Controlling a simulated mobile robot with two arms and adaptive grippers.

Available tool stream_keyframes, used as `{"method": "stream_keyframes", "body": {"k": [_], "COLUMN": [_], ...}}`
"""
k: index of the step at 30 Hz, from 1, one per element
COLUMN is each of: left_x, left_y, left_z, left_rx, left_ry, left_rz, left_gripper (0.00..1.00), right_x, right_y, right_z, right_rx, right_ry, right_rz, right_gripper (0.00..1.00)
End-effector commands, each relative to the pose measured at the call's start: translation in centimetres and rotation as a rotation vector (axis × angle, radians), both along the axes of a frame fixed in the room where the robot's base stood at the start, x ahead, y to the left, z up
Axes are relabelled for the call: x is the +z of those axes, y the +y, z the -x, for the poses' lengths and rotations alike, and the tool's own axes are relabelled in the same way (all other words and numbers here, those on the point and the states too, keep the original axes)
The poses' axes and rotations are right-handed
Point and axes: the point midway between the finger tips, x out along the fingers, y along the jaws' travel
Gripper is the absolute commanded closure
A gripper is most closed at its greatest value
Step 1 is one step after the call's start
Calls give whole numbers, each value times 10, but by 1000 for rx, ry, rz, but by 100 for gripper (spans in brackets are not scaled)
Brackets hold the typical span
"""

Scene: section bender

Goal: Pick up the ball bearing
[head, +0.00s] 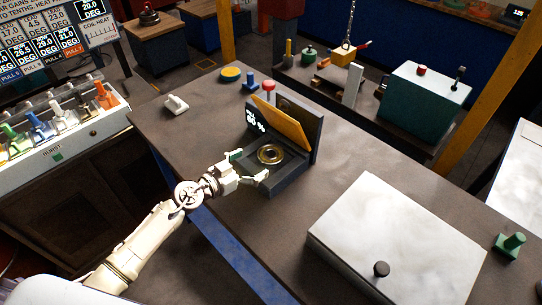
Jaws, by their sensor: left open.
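My left gripper (253,166) is open at the left front edge of this device. One finger is on the far side and the other on the near side, with the bearing just beyond the fingertips. The gripper appears empty. My right gripper is not in view.
A large white box with a dark knob (400,240) stands to the right on the grey table (200,140). A white switch (176,104) and a green knobbed piece (510,245) sit on the table. A lever panel (55,130) stands at the left. The table between device and white box is clear.

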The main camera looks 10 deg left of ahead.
Motion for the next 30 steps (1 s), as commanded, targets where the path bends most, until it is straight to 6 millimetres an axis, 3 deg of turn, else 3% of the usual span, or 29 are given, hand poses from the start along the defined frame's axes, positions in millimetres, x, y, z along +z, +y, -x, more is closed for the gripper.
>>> {"method": "stream_keyframes", "body": {"k": [8,16,25,30], "left_x": [-9,-21,-22,-22], "left_y": [-12,-29,-32,-32], "left_z": [-19,-50,-54,-54], "left_rx": [0,0,0,1], "left_ry": [-2,-2,0,-1], "left_rz": [1,0,0,0], "left_gripper": [0,0,0,27], "right_x": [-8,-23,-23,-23], "right_y": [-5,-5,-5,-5], "right_z": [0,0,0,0], "right_rx": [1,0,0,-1], "right_ry": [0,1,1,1], "right_rz": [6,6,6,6], "right_gripper": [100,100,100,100]}}
